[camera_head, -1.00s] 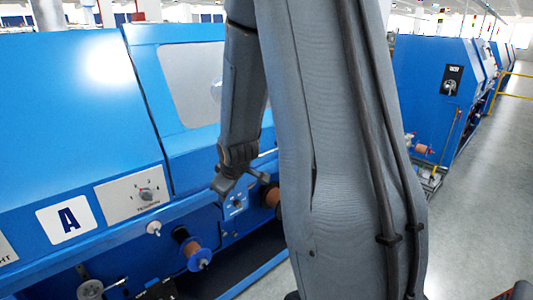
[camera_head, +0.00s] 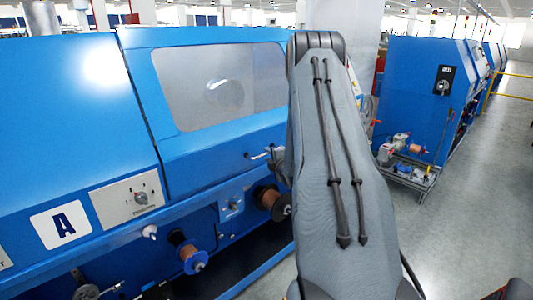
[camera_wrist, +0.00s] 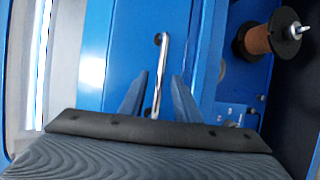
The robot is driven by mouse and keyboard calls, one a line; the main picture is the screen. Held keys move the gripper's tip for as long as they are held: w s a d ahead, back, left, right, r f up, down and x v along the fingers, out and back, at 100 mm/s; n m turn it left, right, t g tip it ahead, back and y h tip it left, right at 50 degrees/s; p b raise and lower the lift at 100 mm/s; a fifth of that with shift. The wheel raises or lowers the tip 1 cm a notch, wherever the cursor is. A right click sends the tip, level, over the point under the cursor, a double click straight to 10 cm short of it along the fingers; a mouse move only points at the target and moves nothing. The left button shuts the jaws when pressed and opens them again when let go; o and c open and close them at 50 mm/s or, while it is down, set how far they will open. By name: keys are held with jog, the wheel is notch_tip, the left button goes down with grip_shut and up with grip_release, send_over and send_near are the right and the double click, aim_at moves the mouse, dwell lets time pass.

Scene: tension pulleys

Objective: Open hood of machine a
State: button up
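A thin metal handle (camera_head: 257,155) sticks out at the hood's lower edge, partly hidden by my arm. In the wrist view the handle (camera_wrist: 162,65) is a silver bar running between the two fingers. My gripper (camera_wrist: 159,76) is open, its fingers on either side of the bar with gaps visible. In the head view my gripper is mostly hidden behind my arm.
Below the hood, copper-coloured spools (camera_head: 268,197) (camera_head: 188,250) stick out from the machine's front. A control dial (camera_head: 141,197) sits left of them. Another blue machine (camera_head: 415,95) stands to the right, with a small cart (camera_head: 410,172) nearby. The floor aisle (camera_head: 480,220) at right is clear.

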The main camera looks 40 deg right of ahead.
aim_at(266, 153)
jog(key=shift+p+x, duration=0.4)
jog(key=shift+x, duration=1.45)
grip_shut()
